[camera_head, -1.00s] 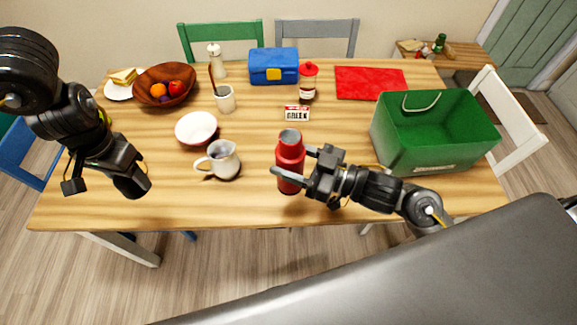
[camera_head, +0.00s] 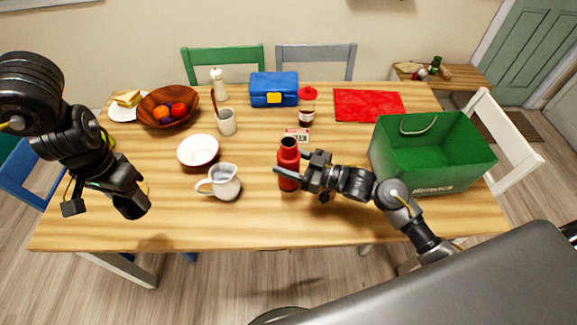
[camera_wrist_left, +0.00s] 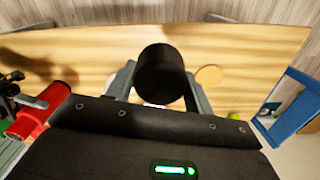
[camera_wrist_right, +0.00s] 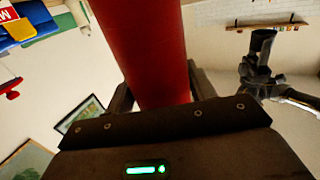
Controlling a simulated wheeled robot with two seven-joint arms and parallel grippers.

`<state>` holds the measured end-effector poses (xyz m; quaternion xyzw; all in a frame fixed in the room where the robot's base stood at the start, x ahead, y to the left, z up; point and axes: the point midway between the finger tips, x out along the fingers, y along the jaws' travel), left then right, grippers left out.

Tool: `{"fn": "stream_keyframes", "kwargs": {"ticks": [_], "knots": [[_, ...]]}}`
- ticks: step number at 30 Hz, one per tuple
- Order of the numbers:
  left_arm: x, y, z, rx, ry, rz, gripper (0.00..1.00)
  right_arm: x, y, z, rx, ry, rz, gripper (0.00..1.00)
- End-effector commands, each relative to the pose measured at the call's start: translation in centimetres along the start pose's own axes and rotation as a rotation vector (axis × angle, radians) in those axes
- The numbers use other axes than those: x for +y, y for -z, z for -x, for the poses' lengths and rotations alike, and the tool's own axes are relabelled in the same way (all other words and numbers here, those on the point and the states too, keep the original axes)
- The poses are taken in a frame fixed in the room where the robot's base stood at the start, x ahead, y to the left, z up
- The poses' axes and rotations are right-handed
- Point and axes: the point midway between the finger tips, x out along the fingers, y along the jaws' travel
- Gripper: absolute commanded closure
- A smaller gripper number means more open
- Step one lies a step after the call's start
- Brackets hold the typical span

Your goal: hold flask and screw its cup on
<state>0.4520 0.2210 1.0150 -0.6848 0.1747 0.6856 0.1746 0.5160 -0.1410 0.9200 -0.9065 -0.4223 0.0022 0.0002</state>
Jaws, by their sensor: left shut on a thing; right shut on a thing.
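The red flask (camera_head: 288,164) is upright over the middle of the table, its open dark mouth facing up. My right gripper (camera_head: 290,176) is shut around its body from the right. I cannot tell surely whether its base is clear of the table. The flask fills the top of the right wrist view (camera_wrist_right: 145,45). My left gripper (camera_head: 126,194) is shut on the black cup (camera_head: 132,207) over the table's left side, well apart from the flask. The left wrist view shows the cup (camera_wrist_left: 162,72) between the fingers.
A white jug (camera_head: 226,184) and a white bowl (camera_head: 198,150) stand between my grippers. A label card (camera_head: 297,134) and a jar (camera_head: 307,112) are behind the flask. A green crate (camera_head: 435,185) is to the right. The front middle table is clear.

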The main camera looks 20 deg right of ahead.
Motion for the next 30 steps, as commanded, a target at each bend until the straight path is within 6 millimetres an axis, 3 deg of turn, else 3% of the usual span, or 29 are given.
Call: {"fn": "stream_keyframes", "kwargs": {"ticks": [6,17,25,30], "knots": [[0.0,0.0,0.1,0.000,0.000,0.000,0.70,1.6,-1.9,-0.8,0.004,0.001,0.002,0.92],[0.0,0.0,0.1,0.000,0.000,0.000,0.70,1.7,-2.1,-0.8,0.005,0.001,0.002,0.92],[0.0,0.0,0.8,0.000,0.000,0.000,0.70,2.1,-4.9,-1.0,0.002,-0.001,0.000,0.92],[0.0,0.0,0.8,0.000,0.000,0.000,0.70,2.1,-5.6,-1.0,0.005,0.001,0.003,0.92]]}}
